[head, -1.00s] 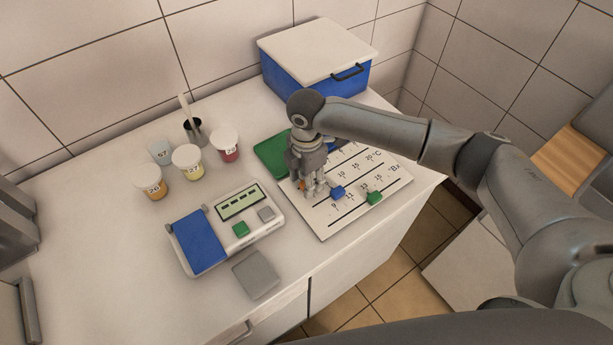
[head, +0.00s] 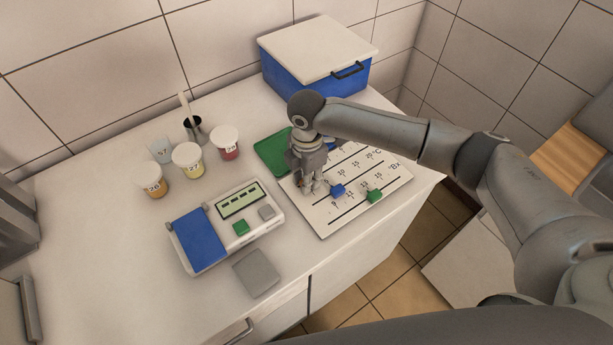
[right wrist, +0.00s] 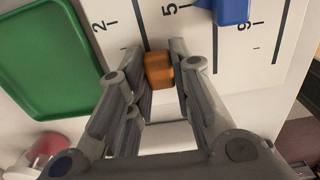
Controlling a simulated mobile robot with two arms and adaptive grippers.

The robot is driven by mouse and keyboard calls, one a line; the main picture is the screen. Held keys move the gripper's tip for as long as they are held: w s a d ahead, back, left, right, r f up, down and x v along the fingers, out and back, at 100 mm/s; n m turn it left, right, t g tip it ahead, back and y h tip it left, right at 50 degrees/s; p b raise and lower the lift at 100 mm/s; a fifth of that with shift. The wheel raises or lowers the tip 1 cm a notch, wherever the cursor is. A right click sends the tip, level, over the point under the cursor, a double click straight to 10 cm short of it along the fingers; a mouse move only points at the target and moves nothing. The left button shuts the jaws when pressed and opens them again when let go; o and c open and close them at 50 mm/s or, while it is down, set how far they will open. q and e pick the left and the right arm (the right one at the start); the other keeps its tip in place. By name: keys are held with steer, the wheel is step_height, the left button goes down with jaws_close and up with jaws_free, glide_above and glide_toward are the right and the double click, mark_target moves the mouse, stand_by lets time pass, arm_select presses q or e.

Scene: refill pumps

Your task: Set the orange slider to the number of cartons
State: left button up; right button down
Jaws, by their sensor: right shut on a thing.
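The orange slider (right wrist: 158,70) sits on the white scale board (head: 325,223), at the near end of a dark track line in the right wrist view. My right gripper (right wrist: 160,68) is shut on it, a finger on each side. In the head view my right gripper (head: 308,187) is low over the board's left part and hides nearly all of the orange slider. Printed numbers 2 and 5 stand on either side of its track in the right wrist view. I cannot make out any cartons in the open.
A blue slider (head: 337,190) and a green slider (head: 374,196) sit on the board. A green tray (head: 268,153) lies beside it. A scale (head: 199,240), several numbered cups and a blue box (head: 300,90) with a white lid (head: 318,47) stand on the counter.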

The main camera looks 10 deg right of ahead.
mark_target(358, 155)
steer(key=w+d, duration=0.2)
steer(key=d, duration=0.3)
steer(key=w+d, duration=0.2)
steer(key=d, duration=0.3)
steer(key=w+d, duration=0.2)
steer(key=d, duration=0.3)
steer(key=shift+w+d, duration=0.2)
steer(key=shift+d, duration=0.05)
steer(key=c, duration=1.3)
jaws_free()
steer(key=shift+r, duration=0.1)
step_height(358, 155, up, 12)
steer(key=shift+f, duration=0.1)
